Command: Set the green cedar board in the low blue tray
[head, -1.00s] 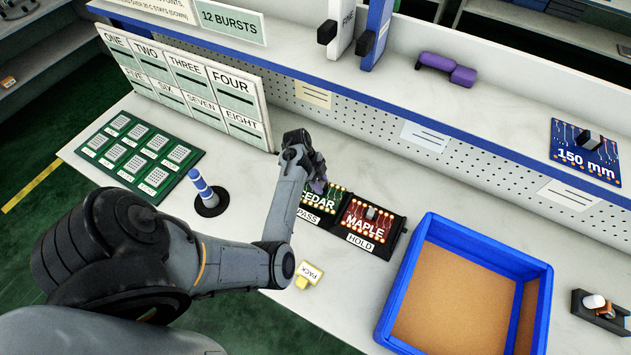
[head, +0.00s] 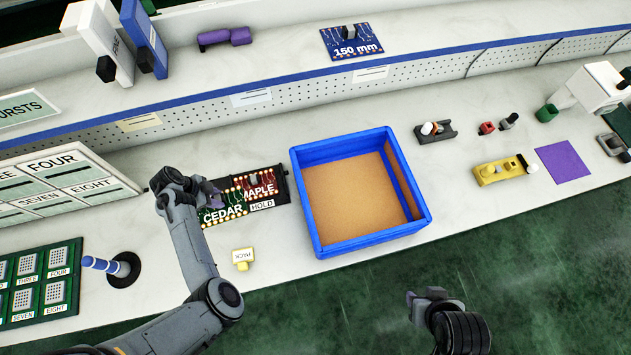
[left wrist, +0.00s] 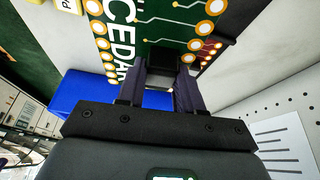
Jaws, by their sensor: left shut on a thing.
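The green cedar board (head: 222,212) hangs from my left gripper (head: 212,192), just over the left side of the black holder and overlapping the red maple board in the head view. In the left wrist view my left gripper (left wrist: 172,85) is shut on the black knob of the cedar board (left wrist: 150,22), whose lettering and gold-ringed holes show. The low blue tray (head: 378,237) stands to the right of the holder, with a bare brown floor. My right gripper (head: 425,297) is over the green floor at the bottom; its jaw gap is unclear.
The red maple board (head: 258,188) sits in the holder above a HOLD label (head: 262,205). A yellow PACK tag (head: 243,257) lies in front. A small black holder (head: 436,132) lies right of the tray. A shelf edge runs behind.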

